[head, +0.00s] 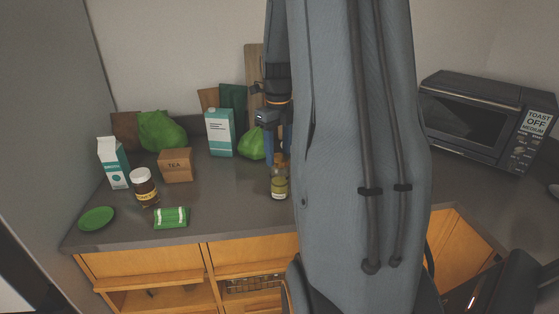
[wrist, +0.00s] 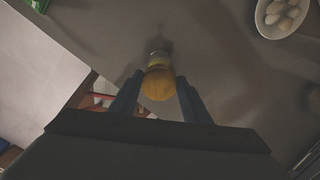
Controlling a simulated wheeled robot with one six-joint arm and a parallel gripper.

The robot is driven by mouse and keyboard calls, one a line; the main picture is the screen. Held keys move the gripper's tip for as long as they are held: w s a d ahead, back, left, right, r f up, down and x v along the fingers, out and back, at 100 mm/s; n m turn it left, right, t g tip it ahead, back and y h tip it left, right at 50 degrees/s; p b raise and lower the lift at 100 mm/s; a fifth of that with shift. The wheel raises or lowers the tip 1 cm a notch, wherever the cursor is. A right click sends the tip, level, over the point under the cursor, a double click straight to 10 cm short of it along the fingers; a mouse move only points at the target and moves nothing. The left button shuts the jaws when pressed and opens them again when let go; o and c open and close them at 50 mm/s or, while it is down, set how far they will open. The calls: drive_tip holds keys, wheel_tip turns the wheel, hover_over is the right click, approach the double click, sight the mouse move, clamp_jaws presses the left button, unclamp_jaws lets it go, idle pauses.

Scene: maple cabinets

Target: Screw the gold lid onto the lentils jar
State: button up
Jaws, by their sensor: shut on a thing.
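The lentils jar (head: 279,189), small and glass with greenish contents and a pale label, stands upright on the grey counter, left of my arm in the head view. My gripper (head: 279,155) points down right above it. In the wrist view my gripper (wrist: 158,95) is shut on the round gold lid (wrist: 158,86), held between two blue fingers. Part of the jar (wrist: 159,56) shows just beyond the lid. The lid is at or just over the jar's mouth; I cannot tell whether they touch or whether the lid sits level.
A toaster oven (head: 485,115) stands right. A pale bowl (wrist: 284,16) shows in the wrist view.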

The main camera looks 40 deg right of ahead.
drive_tip(key=m, duration=0.4)
drive_tip(key=shift+d+f+m, duration=0.1)
drive_tip(key=shift+m, duration=0.3)
drive_tip(key=shift+b, duration=0.5)
drive_tip(key=shift+w+d+m+b, duration=0.15)
drive_tip(key=shift+m+b, duration=0.15)
drive_tip(key=shift+b, duration=2.25)
drive_tip(key=shift+s+m+b, duration=0.2)
drive_tip(key=shift+m+b, duration=0.1)
drive_tip(key=shift+b, duration=2.8)
drive_tip(key=o, duration=1.1)
